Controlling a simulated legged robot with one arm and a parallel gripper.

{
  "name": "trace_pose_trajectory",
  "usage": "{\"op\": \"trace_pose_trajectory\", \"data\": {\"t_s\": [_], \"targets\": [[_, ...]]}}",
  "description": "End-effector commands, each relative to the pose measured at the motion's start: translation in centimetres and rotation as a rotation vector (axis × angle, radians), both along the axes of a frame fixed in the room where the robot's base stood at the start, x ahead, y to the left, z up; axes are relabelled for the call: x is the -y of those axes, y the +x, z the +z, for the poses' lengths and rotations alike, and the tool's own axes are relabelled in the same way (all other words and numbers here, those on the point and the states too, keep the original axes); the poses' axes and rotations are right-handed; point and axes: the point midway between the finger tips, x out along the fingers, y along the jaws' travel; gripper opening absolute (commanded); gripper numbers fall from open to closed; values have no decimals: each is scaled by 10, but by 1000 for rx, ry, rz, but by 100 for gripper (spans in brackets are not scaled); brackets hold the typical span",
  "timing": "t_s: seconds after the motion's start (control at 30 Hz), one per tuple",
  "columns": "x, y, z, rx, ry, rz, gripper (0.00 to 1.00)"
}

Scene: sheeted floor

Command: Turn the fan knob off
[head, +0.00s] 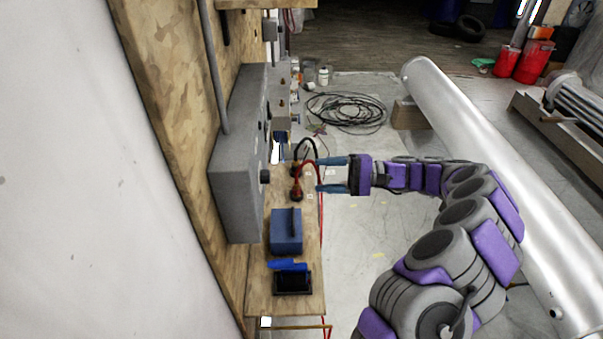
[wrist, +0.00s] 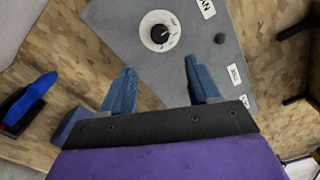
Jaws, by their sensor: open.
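The fan knob (wrist: 159,34) is a black knob on a round white dial with markings, on the face of a grey panel box. In the wrist view it sits ahead of my gripper (wrist: 160,85), above the gap between the blue fingers. A label ending in "AN" (wrist: 206,8) is beside it. In the head view the grey box (head: 237,160) hangs on the wooden wall, and a dark knob (head: 265,176) sticks out of its side. My gripper (head: 333,174) is open and empty, pointing left toward the box, with a gap between.
A wooden shelf (head: 258,298) below the box holds a blue box (head: 286,231), a black tray with a blue item (head: 292,281), and red and black cables (head: 308,165). Another black knob (wrist: 220,38) is on the panel. A large metal pipe (head: 480,150) lies right of my arm.

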Motion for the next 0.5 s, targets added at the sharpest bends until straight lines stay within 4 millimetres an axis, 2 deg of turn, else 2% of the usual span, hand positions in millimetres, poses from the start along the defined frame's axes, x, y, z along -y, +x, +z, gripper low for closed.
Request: {"op": "trace_pose_trajectory", "data": {"t_s": [0.03, 0.2, 0.5], "targets": [[10, 0, -1, -2, -2, -2, 61], [34, -1, -1, -3, -2, 0, 61], [46, -2, -1, -2, -1, 2, 61]]}}
